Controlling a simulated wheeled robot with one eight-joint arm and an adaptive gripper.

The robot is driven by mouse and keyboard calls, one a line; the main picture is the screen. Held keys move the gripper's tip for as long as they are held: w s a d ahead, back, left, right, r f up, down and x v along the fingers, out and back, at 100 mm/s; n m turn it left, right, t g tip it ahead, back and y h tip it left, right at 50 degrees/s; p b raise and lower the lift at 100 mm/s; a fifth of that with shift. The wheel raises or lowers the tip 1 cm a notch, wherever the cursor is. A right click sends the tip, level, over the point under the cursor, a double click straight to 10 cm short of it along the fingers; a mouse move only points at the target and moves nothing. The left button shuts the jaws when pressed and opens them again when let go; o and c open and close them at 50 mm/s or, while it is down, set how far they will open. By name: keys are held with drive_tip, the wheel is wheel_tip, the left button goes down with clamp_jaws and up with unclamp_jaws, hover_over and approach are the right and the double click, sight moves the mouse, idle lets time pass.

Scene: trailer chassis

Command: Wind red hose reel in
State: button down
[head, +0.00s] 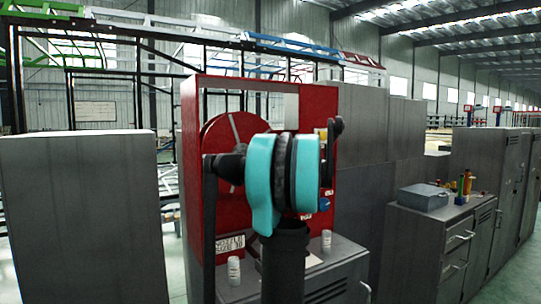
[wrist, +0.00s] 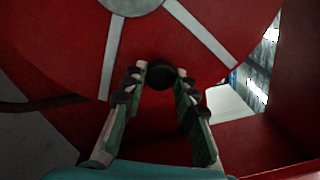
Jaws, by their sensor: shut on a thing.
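The red hose reel (head: 214,136) sits inside an upright red housing (head: 345,130) in the head view, partly hidden behind my teal arm. In the wrist view the reel face (wrist: 70,48) fills the upper part, with pale spokes running from a grey hub (wrist: 136,3). A dark round knob (wrist: 161,77) shows near the reel's lower rim. My gripper (wrist: 160,71) has its two fingers on either side of this knob, shut on it.
A sign (head: 230,243) hangs low on the housing. White bottles (head: 234,271) (head: 326,242) stand near its foot. A tall grey cabinet (head: 80,220) is at left. A grey drawer cabinet (head: 425,245) at right carries a grey box (head: 422,197) and small coloured items (head: 467,184).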

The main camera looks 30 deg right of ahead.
drive_tip(key=c, duration=1.2)
unclamp_jaws()
drive_tip(key=shift+f, duration=0.1)
drive_tip(key=shift+o, duration=0.2)
drive_tip(key=shift+s, duration=0.15)
drive_tip(key=s, duration=1.1)
drive_tip(key=shift+s+d+f, duration=0.15)
drive_tip(key=shift+s+f, duration=0.05)
drive_tip(key=shift+s, duration=0.2)
